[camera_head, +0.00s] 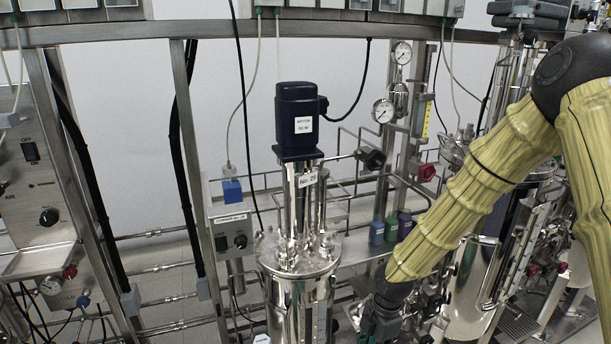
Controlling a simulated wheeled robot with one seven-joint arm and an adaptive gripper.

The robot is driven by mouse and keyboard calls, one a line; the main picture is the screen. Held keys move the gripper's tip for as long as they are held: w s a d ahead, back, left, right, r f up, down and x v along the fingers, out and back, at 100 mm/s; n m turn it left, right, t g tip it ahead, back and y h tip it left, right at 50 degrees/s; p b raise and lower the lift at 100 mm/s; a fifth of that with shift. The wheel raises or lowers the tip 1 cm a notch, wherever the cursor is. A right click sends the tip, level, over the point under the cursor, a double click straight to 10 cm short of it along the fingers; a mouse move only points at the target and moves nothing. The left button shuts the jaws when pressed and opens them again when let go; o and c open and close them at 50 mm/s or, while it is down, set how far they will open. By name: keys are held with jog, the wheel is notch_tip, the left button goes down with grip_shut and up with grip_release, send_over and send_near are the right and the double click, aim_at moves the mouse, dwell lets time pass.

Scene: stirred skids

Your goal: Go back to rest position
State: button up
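My arm, in a ribbed yellow-green sleeve, comes in from the right of the head view and bends down toward the lower middle. My gripper (383,322) hangs at its end, dark, at the bottom edge of the picture. It is just right of the shiny steel vessel (300,285). Its fingers are cut off or lost against the dark pipework, so I cannot tell whether it is open or holds anything.
A dark blue motor (300,118) tops the vessel. Switch boxes (232,232) stand left of it. Steel posts and hanging cables crowd the skid.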

jog(key=s+f+m+y, duration=0.1)
jog(key=s+f+m, duration=1.2)
jog(key=s+f, duration=0.35)
jog(key=s+d+f+m+h, duration=0.1)
jog(key=s+d+f+m, duration=0.1)
jog(key=s+m, duration=0.3)
jog(key=s+d+f+m+h, duration=0.1)
jog(key=s+d+m, duration=0.3)
jog(key=s, duration=0.5)
jog(key=shift+d+f+m+t, duration=0.2)
jog(key=shift+f+m+t, duration=0.15)
jog(key=shift+f, duration=0.25)
